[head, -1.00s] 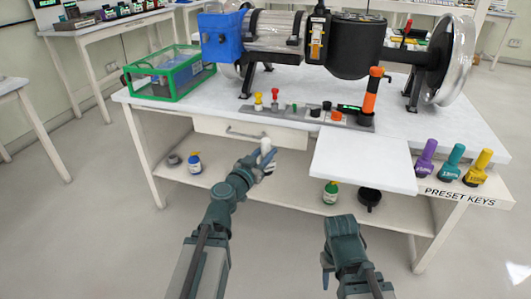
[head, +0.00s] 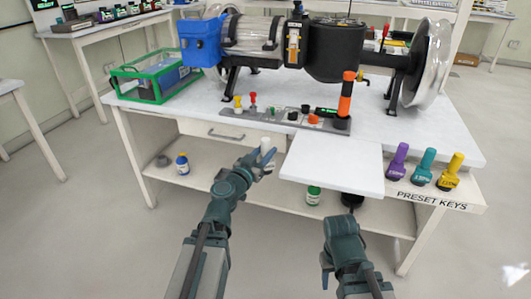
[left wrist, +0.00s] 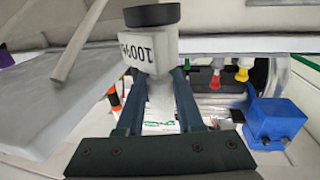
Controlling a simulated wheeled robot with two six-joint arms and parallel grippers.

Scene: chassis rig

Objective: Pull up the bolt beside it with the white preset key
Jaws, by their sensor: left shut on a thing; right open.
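My left gripper (head: 265,162) is shut on the white preset key (head: 267,144), in front of the bench drawer. The chassis rig (head: 250,34), with a black drum and wheels on an axle, stands on the bench. I cannot tell which part is the bolt.
Purple (head: 397,160), teal (head: 424,166) and yellow (head: 451,172) keys stand on the PRESET KEYS ledge. A grey strip (head: 275,120) carries coloured knobs and an orange-black post (head: 345,98). A bare white board (head: 332,165) juts forward. A green-framed box (head: 150,80) is left.

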